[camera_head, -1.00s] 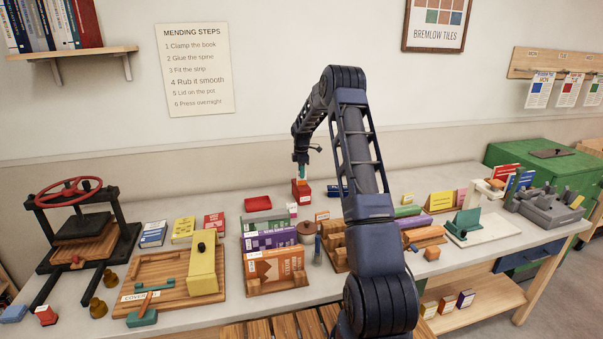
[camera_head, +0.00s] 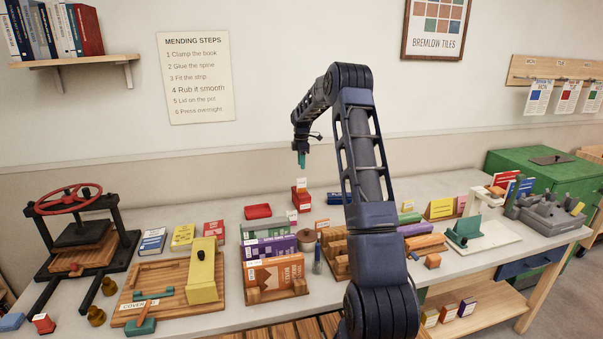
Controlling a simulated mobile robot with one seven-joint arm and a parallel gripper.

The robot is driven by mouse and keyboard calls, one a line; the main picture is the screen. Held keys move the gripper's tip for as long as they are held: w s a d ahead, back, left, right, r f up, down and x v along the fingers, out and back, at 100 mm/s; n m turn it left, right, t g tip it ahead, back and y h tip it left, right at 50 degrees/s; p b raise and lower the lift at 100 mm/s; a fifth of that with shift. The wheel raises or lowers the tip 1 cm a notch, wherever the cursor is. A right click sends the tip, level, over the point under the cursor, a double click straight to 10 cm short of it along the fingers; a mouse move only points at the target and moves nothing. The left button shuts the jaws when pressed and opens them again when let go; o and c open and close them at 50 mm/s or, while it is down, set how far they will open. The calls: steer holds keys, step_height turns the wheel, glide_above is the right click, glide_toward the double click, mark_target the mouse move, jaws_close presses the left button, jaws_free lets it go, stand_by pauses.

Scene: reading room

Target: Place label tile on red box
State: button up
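A red box (camera_head: 301,199) stands on the back part of the bench, with a small pale label tile (camera_head: 302,186) at its top. From here the tile appears to rest on the box; its exact seating is too small to tell. My gripper (camera_head: 301,161) hangs above the tile with a clear gap between them. Nothing shows hanging below its teal tips. Whether the fingers are apart is too small to see.
A flat red piece (camera_head: 258,211) lies left of the box. A small white tile-like piece (camera_head: 292,215) and a round brown pot (camera_head: 306,240) stand in front. Upright books (camera_head: 276,272) fill the near middle.

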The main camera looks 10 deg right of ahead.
steer(key=s+a+r+m+t, duration=0.15)
steer(key=s+r+m, duration=0.25)
steer(key=s+r, duration=0.8)
steer(key=s+a+r+m+t, duration=0.15)
steer(key=s+r+m, duration=0.25)
steer(key=s+r, duration=0.85)
steer(key=s+f+m, duration=0.2)
steer(key=s+m, duration=0.1)
steer(key=s, duration=0.8)
steer(key=s+f+m+t, duration=0.1)
steer(key=s+f+m, duration=0.1)
steer(key=s, duration=0.9)
steer(key=s+a+f+m, duration=0.1)
steer(key=s+f+m, duration=0.2)
steer(key=s, duration=0.9)
steer(key=shift+m+t, duration=0.3)
steer(key=shift+m, duration=0.7)
steer(key=shift+f, duration=0.1)
